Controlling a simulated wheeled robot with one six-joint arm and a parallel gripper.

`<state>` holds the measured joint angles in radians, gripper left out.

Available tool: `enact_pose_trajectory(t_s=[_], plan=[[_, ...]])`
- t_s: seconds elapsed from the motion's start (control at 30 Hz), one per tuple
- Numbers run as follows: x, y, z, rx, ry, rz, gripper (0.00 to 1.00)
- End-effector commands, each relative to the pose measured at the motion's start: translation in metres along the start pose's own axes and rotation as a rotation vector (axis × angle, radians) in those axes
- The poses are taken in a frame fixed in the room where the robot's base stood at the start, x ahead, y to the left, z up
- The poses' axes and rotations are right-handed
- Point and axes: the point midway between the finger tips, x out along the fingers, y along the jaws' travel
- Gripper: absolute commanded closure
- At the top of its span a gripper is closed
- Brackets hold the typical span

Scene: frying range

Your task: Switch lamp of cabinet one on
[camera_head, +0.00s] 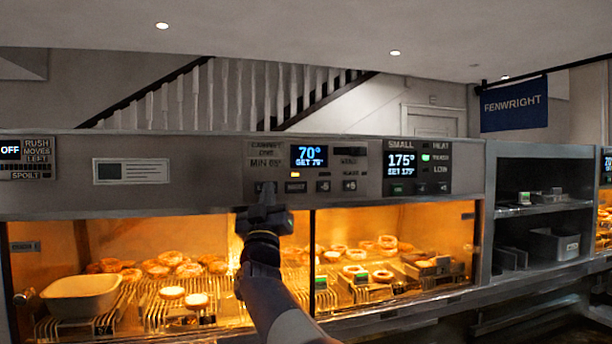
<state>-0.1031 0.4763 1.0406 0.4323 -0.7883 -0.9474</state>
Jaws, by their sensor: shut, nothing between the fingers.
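A warming cabinet with glass front doors fills the lower view, lit orange inside. A small orange light shows under the display. I cannot tell whether the fingertips touch the button.
To the right is a second control unit (418,167) labelled "SMALL HEAT", reading 175°. Pastries and a beige bowl (82,296) sit behind the glass. Open shelves (541,209) stand at the right, and an "OFF" panel (26,158) is at far left.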

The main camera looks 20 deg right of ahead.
Motion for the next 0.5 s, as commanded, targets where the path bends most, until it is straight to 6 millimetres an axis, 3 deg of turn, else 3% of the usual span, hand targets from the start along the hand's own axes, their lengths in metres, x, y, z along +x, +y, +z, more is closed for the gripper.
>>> enact_pose_trajectory(t_s=[0.5], plan=[[-0.0065, 0.0043, -0.0042, 0.0, -0.001, -0.001, 1.0]])
